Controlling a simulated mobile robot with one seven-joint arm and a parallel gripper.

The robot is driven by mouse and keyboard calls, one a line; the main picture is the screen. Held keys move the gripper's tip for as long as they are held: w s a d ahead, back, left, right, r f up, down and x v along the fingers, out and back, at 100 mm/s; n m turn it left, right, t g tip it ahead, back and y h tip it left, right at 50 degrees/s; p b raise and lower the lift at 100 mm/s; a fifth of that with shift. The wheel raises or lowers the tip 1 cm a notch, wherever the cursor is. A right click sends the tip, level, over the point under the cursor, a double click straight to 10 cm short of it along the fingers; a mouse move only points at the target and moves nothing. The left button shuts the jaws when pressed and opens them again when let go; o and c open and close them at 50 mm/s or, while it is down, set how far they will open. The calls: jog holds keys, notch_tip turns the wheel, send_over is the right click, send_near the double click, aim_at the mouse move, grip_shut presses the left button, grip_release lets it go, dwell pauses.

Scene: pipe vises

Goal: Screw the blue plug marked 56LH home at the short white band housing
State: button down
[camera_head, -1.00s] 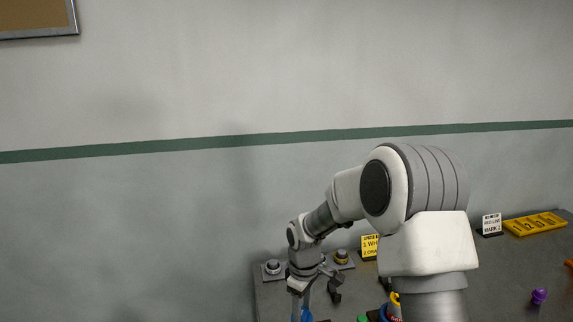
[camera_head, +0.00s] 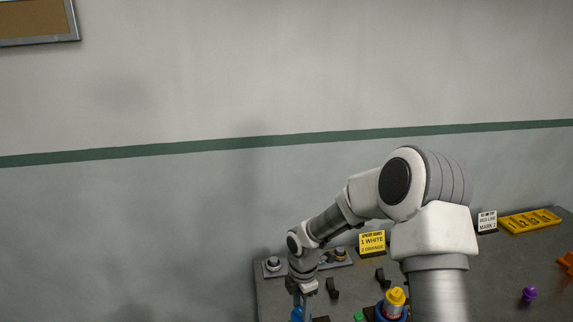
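My gripper (camera_head: 302,288) points down at the lower edge of the picture, over the left part of the dark bench. A blue piece (camera_head: 297,314) shows at its fingertips, cut off by the picture's edge. It may be the blue plug, but no 56LH mark is readable. The fingers are too small and too cut off to tell whether they grip it. I cannot make out a short white band housing. Behind my gripper, a grey plate carries a grey round fitting (camera_head: 272,264) and a yellow-topped fitting (camera_head: 340,254).
A yellow sign (camera_head: 372,243) reads "1 WHITE 2 ORANGE". Black clamp-like pieces (camera_head: 332,288) and a yellow-capped bottle (camera_head: 395,298) stand nearby. A white sign (camera_head: 487,222), yellow numbered tray (camera_head: 530,220) and purple piece (camera_head: 529,294) are at right. My arm hides the middle bench.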

jog(key=shift+c, duration=2.2)
grip_release()
jog(key=shift+r+p, duration=1)
jog(key=shift+r, duration=0.2)
jog(key=shift+f, duration=0.1)
